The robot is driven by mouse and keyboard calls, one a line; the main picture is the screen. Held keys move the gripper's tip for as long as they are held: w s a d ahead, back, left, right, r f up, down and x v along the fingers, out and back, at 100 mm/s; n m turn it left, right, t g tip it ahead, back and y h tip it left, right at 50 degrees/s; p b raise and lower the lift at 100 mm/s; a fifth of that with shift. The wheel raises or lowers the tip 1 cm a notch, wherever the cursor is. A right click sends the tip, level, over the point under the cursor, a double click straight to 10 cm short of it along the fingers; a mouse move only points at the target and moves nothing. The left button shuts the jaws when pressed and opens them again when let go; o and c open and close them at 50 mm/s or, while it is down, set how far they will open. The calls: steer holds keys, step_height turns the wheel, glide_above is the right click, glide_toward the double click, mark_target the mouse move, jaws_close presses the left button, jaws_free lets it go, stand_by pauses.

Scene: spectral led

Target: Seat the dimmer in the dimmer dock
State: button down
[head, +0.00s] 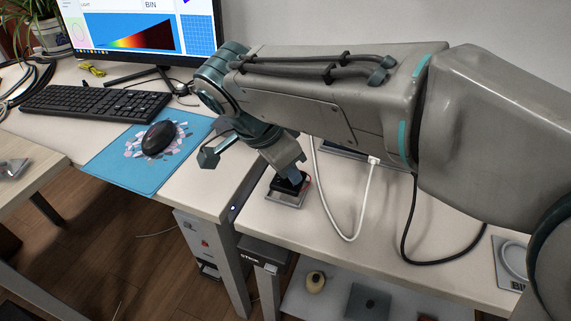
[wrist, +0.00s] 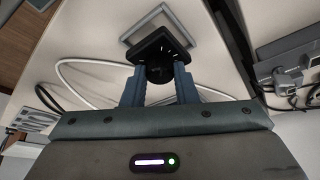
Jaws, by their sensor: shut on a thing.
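My gripper (head: 293,172) is above the right-hand table, its fingers pointing down. In the wrist view, my gripper (wrist: 160,88) is shut on the dimmer (wrist: 160,46), a black square block with a round knob between the fingers. The dimmer also shows in the head view (head: 289,183), partly hidden by the fingers. A light grey square frame, which looks like the dimmer dock (head: 285,198), lies just below and around it. In the wrist view the frame (wrist: 142,20) extends past the dimmer's far side. I cannot tell whether the dimmer touches it.
A white cable (head: 341,237) and a black cable (head: 411,220) cross the table right of the gripper. A plate with lettering (head: 510,262) lies at the far right. A keyboard (head: 95,102), blue mat (head: 115,165) and mouse (head: 159,139) occupy the left desk.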

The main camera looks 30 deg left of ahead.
steer(key=shift+f, duration=0.15)
steer(key=shift+f+b, duration=0.9)
steer(key=shift+b, duration=0.1)
steer(key=c, duration=1.1)
jaws_free()
steer(key=shift+o, duration=0.2)
steer(key=p+v, duration=0.5)
steer(key=v, duration=0.9)
steer(key=shift+f, duration=0.1)
